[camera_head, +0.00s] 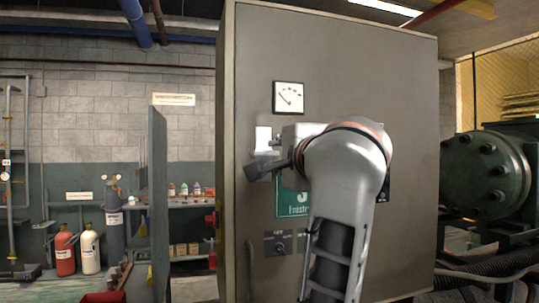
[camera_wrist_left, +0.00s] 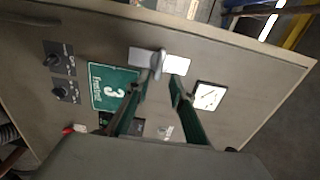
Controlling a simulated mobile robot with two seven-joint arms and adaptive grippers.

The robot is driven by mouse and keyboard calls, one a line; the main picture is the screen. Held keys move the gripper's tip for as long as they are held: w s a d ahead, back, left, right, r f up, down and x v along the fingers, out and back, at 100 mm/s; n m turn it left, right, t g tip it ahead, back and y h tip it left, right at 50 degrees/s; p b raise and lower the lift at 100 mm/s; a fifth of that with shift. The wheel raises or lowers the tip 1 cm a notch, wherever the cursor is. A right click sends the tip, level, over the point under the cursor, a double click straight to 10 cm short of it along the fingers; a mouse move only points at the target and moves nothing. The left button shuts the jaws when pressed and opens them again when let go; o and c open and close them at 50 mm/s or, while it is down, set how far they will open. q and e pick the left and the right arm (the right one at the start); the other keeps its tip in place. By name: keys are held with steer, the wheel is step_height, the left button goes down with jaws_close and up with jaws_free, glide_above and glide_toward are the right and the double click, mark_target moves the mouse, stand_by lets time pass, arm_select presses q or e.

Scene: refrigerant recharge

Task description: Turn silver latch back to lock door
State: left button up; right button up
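The grey cabinet door (camera_head: 400,80) fills the middle of the head view and looks closed; it also fills the wrist view (camera_wrist_left: 235,125). The silver latch (camera_wrist_left: 157,64) sits on a white plate (camera_wrist_left: 177,67) between the gauge and the green sign. In the head view the white plate (camera_head: 263,136) shows at the door's left side, but my gripper and wrist partly hide the latch. My left gripper (camera_head: 274,152) is at the latch. In the wrist view its two green fingers (camera_wrist_left: 158,84) stand apart, one on each side of the latch; contact cannot be told. My right gripper is not in view.
A dial gauge (camera_head: 289,97) is above the latch. A green sign (camera_head: 292,204) and a dark knob (camera_head: 279,246) are below. A narrow upright panel (camera_head: 157,200) stands left of the cabinet, and a large green flanged machine (camera_head: 487,174) stands at right.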

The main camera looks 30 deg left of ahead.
mark_target(267, 154)
arm_select(q)
steer(key=x, duration=0.5)
steer(key=shift+w+a, duration=0.15)
steer(key=shift+a, duration=0.15)
steer(key=shift+w+a, duration=0.1)
steer(key=shift+w, duration=0.1)
steer(key=shift+c, duration=0.7)
jaws_close()
steer(key=shift+m+p, duration=0.55)
steer(key=shift+m, duration=0.35)
steer(key=shift+m+p, duration=0.5)
steer(key=shift+m, duration=0.9)
